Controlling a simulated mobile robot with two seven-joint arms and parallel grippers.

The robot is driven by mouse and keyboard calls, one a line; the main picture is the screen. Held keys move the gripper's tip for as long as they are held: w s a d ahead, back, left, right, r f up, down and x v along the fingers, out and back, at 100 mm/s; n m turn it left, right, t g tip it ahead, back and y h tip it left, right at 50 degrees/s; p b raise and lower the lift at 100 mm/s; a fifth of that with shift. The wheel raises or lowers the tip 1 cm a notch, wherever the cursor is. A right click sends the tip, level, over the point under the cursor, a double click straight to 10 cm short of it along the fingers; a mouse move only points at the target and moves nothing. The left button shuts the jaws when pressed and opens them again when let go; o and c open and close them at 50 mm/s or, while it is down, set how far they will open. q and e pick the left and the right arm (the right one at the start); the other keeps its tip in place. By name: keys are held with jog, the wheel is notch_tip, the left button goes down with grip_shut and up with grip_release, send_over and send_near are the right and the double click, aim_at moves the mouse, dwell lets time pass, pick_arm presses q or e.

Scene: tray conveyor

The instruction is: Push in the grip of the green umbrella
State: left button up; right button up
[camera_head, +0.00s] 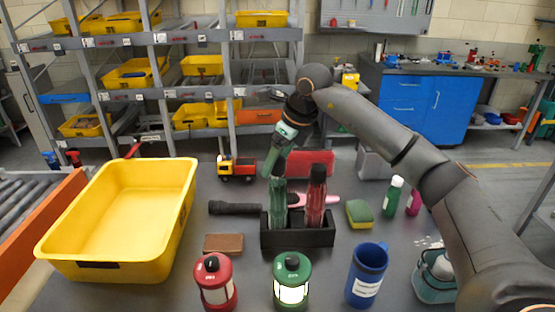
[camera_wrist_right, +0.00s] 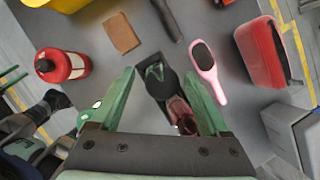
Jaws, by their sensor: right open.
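The green umbrella (camera_head: 277,201) stands upright in a black holder (camera_head: 298,237) on the grey table. The red umbrella (camera_head: 316,195) stands beside it on the right. My right gripper (camera_head: 270,168) is above and just behind the green umbrella, pointing down, with its green fingers spread. In the right wrist view, the top of the green umbrella (camera_wrist_right: 155,72) shows between the two fingertips, with no visible contact, and the red umbrella (camera_wrist_right: 181,112) is nearer the palm.
A yellow tray (camera_head: 185,215) stands at left. A red lantern (camera_head: 215,285), green lantern (camera_head: 292,283) and blue mug (camera_head: 368,273) are in front. A black flashlight (camera_head: 235,208), pink hairbrush (camera_wrist_right: 205,65) and sponge (camera_head: 360,212) lie near the holder. A toy truck (camera_head: 237,168) is behind.

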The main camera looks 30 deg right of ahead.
jog(key=v, duration=1.2)
jog(key=shift+r, duration=0.3)
